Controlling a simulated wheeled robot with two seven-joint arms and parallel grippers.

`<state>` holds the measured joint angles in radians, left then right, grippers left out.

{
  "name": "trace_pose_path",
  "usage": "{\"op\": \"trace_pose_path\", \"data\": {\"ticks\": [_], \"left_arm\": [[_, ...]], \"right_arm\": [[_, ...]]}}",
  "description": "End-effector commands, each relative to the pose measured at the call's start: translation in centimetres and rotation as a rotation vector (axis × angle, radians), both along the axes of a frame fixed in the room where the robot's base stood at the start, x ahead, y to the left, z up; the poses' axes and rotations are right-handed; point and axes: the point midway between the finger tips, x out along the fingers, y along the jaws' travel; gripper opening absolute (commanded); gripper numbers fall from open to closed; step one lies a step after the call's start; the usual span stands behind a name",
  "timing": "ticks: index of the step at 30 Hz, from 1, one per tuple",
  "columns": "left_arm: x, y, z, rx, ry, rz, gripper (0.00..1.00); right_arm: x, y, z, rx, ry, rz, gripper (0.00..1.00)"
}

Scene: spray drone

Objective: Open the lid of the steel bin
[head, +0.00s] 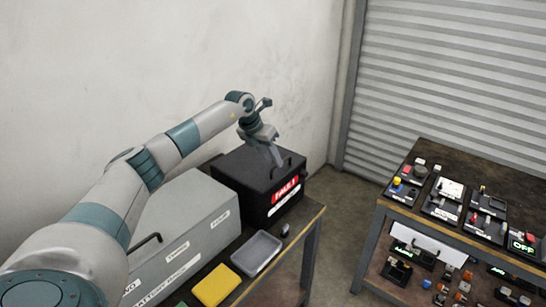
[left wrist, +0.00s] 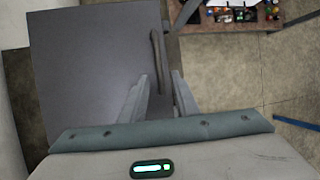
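A black bin (head: 258,183) with a red and white label stands at the far end of the left bench, its flat lid shut. A dark bar handle (head: 286,166) runs near the lid's label-side edge. In the left wrist view, the lid (left wrist: 95,70) fills the left half and the handle (left wrist: 157,55) lies at its right edge. My left gripper (head: 277,163) is over the lid close to the handle. Its fingers (left wrist: 160,88) are apart, with the handle in line with the gap; contact cannot be told. A long grey bin (head: 190,235) with a shut lid stands nearer.
The grey bin's handle (head: 145,241) sticks up under my left arm. A grey tray (head: 256,252) and a yellow tray (head: 216,285) lie along the bench's front. A second bench (head: 490,165) with several devices stands right, past clear floor. A wall is behind.

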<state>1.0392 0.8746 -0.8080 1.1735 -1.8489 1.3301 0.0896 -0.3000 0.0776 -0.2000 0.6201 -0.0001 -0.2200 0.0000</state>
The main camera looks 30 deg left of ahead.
Motion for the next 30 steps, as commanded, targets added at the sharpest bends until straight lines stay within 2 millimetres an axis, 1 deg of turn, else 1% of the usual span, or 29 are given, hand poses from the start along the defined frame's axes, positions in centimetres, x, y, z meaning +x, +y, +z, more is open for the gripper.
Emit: {"op": "trace_pose_path", "data": {"ticks": [1,6,14,15,17,18,26,30], "left_arm": [[0.12,-0.13,-0.3,-0.001,0.001,0.0,0.28],[0.32,-0.24,-0.93,0.0,0.0,0.0,0.28],[0.33,-0.23,-0.96,0.0,0.0,0.0,0.28],[0.34,-0.23,-0.96,0.0,0.0,0.0,0.18],[0.33,-0.22,-0.95,0.0,0.0,0.0,0.04],[0.33,-0.22,-0.95,0.0,0.0,0.0,0.0],[0.32,-0.16,-0.83,-0.004,0.0,0.001,0.0],[0.28,0.0,-0.35,-0.022,0.0,0.002,0.0]], "right_arm": [[0.01,-0.01,0.28,0.0,0.0,0.0,0.0],[0.01,-0.05,0.39,-0.001,0.0,0.0,0.0],[0.0,-0.25,0.35,-0.002,0.001,0.001,0.0],[0.01,-0.28,0.36,-0.003,0.0,0.001,0.0],[0.01,-0.32,0.36,-0.003,0.0,0.001,0.0],[0.01,-0.34,0.36,-0.003,0.0,0.001,0.0],[0.01,-0.36,0.34,-0.004,0.0,0.001,0.0],[0.0,-0.35,0.24,-0.003,0.0,0.001,0.0]]}}
